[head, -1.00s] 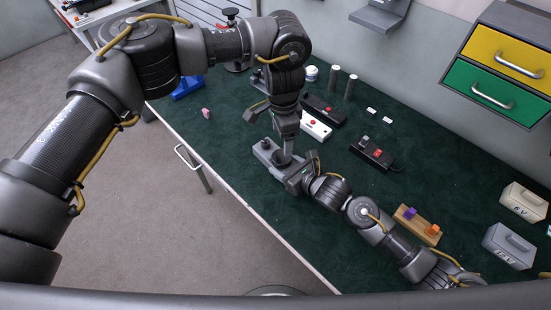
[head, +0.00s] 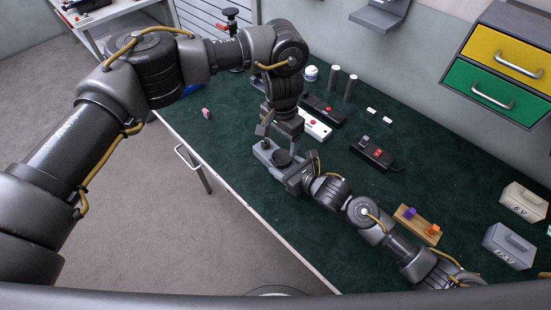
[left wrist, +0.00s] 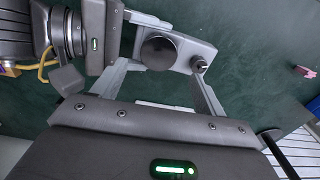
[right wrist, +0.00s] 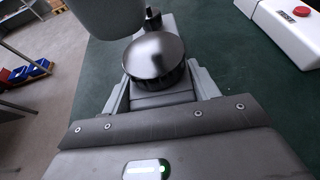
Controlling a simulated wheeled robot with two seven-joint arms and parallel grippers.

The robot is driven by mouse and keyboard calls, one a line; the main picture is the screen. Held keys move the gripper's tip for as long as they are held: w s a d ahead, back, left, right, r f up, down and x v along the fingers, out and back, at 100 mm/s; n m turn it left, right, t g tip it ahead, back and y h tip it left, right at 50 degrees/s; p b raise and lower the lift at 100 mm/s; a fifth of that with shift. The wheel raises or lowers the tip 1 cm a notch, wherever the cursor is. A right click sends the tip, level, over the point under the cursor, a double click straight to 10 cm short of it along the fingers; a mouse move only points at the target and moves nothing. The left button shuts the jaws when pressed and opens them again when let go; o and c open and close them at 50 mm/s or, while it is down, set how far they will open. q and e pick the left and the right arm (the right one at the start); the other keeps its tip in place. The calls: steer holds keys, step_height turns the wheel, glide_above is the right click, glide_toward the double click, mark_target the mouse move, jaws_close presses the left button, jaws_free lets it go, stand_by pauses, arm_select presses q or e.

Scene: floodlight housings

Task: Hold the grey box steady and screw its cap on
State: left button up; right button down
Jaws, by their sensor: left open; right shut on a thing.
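The grey box (head: 264,154) is near the table's front edge. It also shows in the left wrist view (left wrist: 185,50). The dark round cap (head: 283,158) sits on top of the box; it fills the middle of the right wrist view (right wrist: 155,57). How tightly it is seated cannot be told. My right gripper (right wrist: 160,90) is shut on the box, one finger on each side, below the cap. My left gripper (left wrist: 163,72) is open above the box and cap, its fingers apart on either side and holding nothing.
A white box with a red button (head: 316,125) and a black one (head: 322,108) stand just behind my left gripper. A black switch box (head: 373,152) and a wooden block with coloured parts (head: 416,225) are to the right. A pink piece (head: 206,113) lies left.

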mark_target(281, 156)
arm_select(q)
steer(key=shift+f, duration=3.2)
